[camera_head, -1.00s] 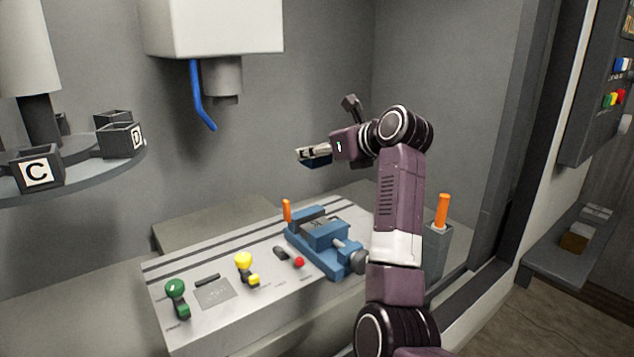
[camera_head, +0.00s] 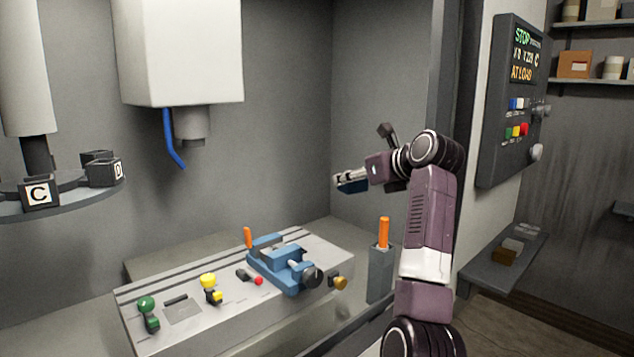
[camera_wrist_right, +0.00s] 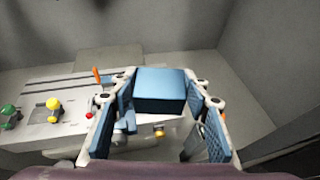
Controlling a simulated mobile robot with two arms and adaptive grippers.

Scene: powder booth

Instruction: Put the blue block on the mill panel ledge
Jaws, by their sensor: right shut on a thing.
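The blue block (camera_wrist_right: 160,92) is between the fingers of my right gripper (camera_wrist_right: 163,105) in the right wrist view, and the gripper is shut on it. In the head view my right gripper (camera_head: 350,177) holds the block (camera_head: 355,187) in the air, above and right of the blue vise. The mill panel ledge (camera_head: 487,268) is a grey shelf on the right, below the control panel (camera_head: 508,110). The gripper is well to the left of the ledge, apart from it. My left gripper is not in view.
A dark door frame post (camera_head: 458,120) stands between the booth and the ledge. An orange-handled tool (camera_head: 383,233) stands in a grey holder below my arm. The blue vise (camera_head: 283,266) is on the table.

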